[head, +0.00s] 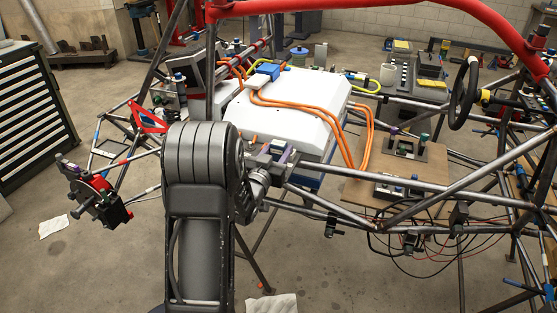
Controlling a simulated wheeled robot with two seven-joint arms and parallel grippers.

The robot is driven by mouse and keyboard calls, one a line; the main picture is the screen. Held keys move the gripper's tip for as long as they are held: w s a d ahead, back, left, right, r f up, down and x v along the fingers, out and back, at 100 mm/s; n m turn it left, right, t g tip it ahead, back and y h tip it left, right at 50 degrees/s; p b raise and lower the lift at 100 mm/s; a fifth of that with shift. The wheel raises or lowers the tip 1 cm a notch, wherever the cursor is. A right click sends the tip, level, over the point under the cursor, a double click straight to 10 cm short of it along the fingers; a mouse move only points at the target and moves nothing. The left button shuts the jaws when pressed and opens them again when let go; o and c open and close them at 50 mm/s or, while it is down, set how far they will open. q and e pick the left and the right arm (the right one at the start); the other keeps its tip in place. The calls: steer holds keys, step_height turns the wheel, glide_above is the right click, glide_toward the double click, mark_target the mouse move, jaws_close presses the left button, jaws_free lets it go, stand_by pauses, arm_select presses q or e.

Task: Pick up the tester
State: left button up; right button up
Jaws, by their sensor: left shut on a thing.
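My left arm rises through the middle of the head view, and my left gripper (267,167) is at its far end, in front of the white box on the chassis. The gripper is shut on a small grey and purple thing (283,153). The arm and wrist hide part of it, and I cannot tell for certain that it is the tester. It is close to a chassis tube, and I cannot tell whether they touch. My right gripper is not in view.
The white box (290,112) carries orange cables (300,104). A wooden board (400,165) with small devices lies to the right, among chassis tubes (340,172). A steering wheel (463,93) stands at the right. A drawer cabinet (32,115) is at the left. Loose wires hang below the board.

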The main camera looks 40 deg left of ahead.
arm_select(q)
jaws_close()
steer(key=shift+r, duration=0.15)
step_height(320, 180, up, 10)
steer(key=shift+f+b, duration=0.1)
steer(key=shift+b, duration=0.3)
stand_by(0.8)
